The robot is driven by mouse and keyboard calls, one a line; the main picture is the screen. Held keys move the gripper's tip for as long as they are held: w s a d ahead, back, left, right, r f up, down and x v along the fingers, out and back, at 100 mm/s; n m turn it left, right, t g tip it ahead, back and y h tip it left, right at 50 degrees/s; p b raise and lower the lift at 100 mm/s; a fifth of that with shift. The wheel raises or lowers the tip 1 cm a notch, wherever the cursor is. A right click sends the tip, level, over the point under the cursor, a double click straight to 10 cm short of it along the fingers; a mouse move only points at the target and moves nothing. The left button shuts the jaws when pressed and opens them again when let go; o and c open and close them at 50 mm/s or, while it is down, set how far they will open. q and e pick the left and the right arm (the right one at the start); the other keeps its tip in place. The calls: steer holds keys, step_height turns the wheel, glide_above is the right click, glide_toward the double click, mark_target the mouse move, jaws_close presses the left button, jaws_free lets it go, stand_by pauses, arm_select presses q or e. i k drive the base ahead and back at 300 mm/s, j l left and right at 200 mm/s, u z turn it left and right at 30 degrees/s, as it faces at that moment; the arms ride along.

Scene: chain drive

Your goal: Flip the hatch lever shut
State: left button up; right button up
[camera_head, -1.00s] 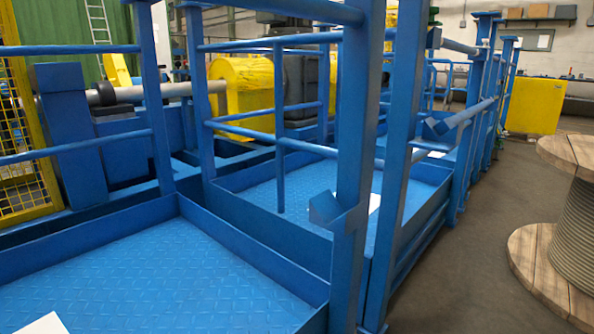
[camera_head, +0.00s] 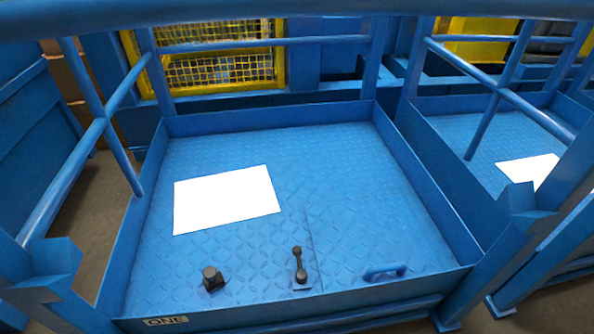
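A blue diamond-plate hatch (camera_head: 330,180) fills the middle of the view, inside a raised blue rim. A dark lever (camera_head: 299,265) with a round knob stands near its front edge; the knob end points away from me. I cannot tell from this view whether it is latched. A short dark stub (camera_head: 212,279) sits to its left. A blue handle (camera_head: 385,271) lies to its right. A white sheet (camera_head: 226,198) lies flat on the plate behind the lever. Neither of my grippers is in view.
Blue railing (camera_head: 265,43) runs around the platform, with a thick bar (camera_head: 300,10) across the top of the view. A second blue platform with a white sheet (camera_head: 530,170) stands to the right. A yellow mesh guard (camera_head: 220,68) is behind. Bare floor shows at the left.

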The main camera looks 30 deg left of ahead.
mark_target(301, 275)
steer(key=k+u, duration=0.1)
steer(key=u, duration=0.75)
